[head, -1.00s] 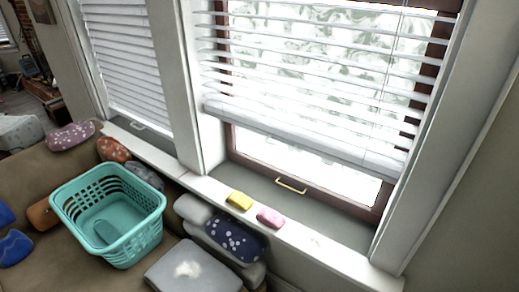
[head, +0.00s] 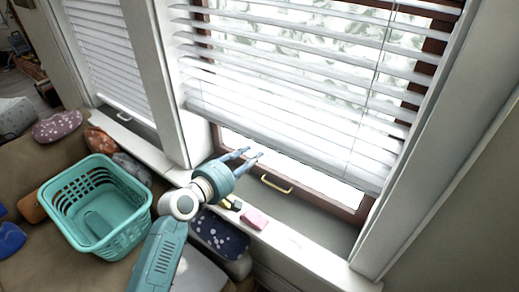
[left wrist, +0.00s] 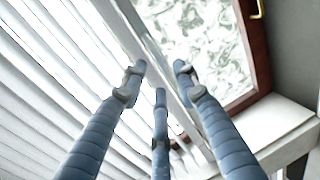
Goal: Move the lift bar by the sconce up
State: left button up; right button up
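A yellow pull bar (head: 276,184) sits on the dark red lower frame of the right window; its end shows in the left wrist view (left wrist: 258,9). The right window's white blind ends in a thick bottom rail (head: 300,158) above this bar. No sconce is in view, so I cannot tell which window is beside it. My left gripper (head: 247,155) is open and empty, just left of the yellow bar and near the blind's lower left part. In the left wrist view its spread fingers (left wrist: 160,76) lie in front of slats and glass. My right gripper is not in view.
A teal basket (head: 97,205) and several cushions occupy the sofa. The left window has a pale handle (head: 124,117).

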aim_at(259, 151)
pick_arm(q)
jog(key=x, duration=0.5)
jog(key=shift+w+d+f, duration=0.15)
jog(key=shift+w+d, duration=0.05)
jog(key=shift+w, duration=0.05)
grip_shut()
